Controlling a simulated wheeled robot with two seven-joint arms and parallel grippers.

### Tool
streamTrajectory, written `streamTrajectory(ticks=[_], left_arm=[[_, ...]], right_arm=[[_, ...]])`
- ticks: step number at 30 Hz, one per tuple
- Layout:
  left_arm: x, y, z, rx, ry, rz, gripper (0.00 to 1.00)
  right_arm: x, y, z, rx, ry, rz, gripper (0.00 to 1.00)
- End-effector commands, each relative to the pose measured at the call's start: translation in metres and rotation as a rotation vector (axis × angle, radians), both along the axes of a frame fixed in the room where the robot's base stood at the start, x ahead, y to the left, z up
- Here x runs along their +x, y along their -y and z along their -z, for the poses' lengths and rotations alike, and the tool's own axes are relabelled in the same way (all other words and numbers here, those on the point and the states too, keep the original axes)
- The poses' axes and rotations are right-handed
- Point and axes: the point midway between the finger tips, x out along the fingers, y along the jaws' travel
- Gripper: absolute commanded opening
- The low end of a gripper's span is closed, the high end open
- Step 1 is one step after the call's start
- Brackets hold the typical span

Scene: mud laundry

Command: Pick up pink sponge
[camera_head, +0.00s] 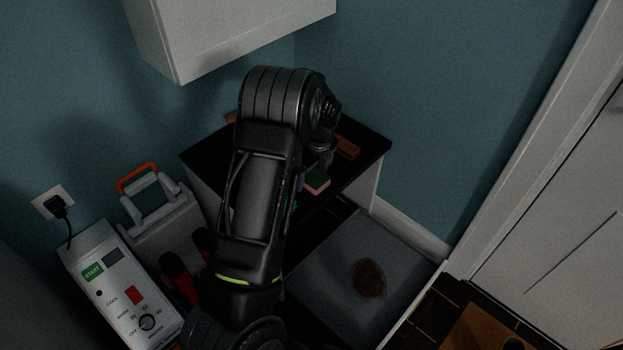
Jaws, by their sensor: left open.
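The pink sponge (318,188) lies on the dark top of the cabinet (362,140) in the corner. Its pink side shows low, with a darker green layer above it. My left arm crosses the middle of the view and hides part of the cabinet top. My left gripper (320,172) points down right over the sponge, with its jaws open. The fingers are small and dark, so I cannot tell whether they touch the sponge. My right gripper is not in view.
A brown-orange item (347,147) lies on the cabinet top behind the gripper. A white wall cabinet (230,35) hangs above. A grey case with an orange handle (136,178) and a white control box (122,290) stand left. A grey surface with a brown stain (369,279) is in front.

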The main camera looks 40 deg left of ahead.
Motion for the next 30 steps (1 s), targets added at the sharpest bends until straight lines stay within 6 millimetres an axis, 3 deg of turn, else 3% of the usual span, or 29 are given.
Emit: streamTrajectory(ticks=[15,30], left_arm=[[-0.0003,0.0000,-0.0007,0.000,-0.001,-0.001,0.84],[-0.0003,0.0000,-0.0007,0.000,-0.001,-0.001,0.43]], right_arm=[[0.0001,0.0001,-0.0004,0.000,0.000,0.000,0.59],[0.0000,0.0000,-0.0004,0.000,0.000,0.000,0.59]])
